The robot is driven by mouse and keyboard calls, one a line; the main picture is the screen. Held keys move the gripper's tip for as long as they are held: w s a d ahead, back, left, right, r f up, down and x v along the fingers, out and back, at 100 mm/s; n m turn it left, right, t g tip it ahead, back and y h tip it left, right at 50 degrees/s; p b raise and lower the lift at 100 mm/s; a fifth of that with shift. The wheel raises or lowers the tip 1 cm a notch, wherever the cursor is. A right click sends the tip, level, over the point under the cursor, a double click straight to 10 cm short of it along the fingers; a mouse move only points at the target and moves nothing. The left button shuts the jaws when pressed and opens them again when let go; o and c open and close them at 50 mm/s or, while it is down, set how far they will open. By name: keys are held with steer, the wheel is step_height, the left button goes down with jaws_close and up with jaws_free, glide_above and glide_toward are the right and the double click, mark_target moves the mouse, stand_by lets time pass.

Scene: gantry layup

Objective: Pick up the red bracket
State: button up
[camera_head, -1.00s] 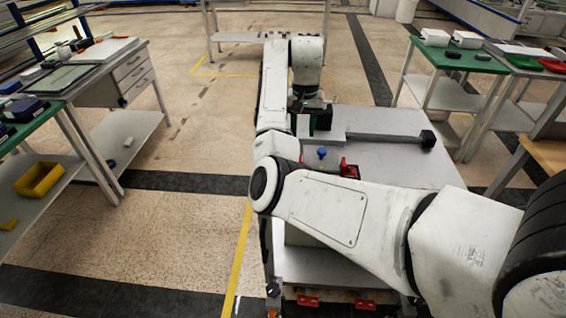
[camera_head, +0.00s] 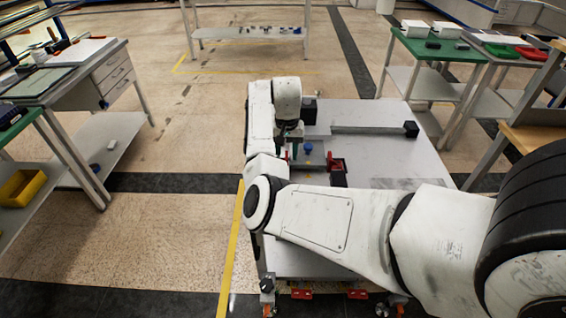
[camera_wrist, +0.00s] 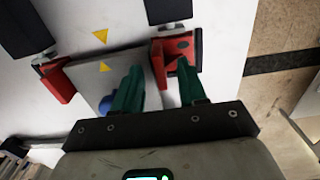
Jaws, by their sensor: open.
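The red bracket (camera_wrist: 182,58) is at the right in the wrist view, beside a grey plate (camera_wrist: 88,80) on the white table. My gripper (camera_wrist: 160,68) is open, its two green fingers pointing down over the bracket's near edge. The right finger overlaps the bracket in the picture; I cannot tell whether it touches. A second red piece (camera_wrist: 58,82) stands at the plate's left side. In the head view my gripper (camera_head: 292,150) is at the table's left part, with a bit of red (camera_head: 287,155) showing beside it. The other red piece (camera_head: 336,163) is to its right.
A blue knob (camera_wrist: 106,104) is near the left finger, partly hidden. Black blocks (camera_wrist: 168,10) stand behind the red pieces. A long grey bar with a black end block (camera_head: 411,129) lies at the table's back.

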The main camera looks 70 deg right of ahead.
jaws_close()
stand_by(0.3)
stand_by(0.3)
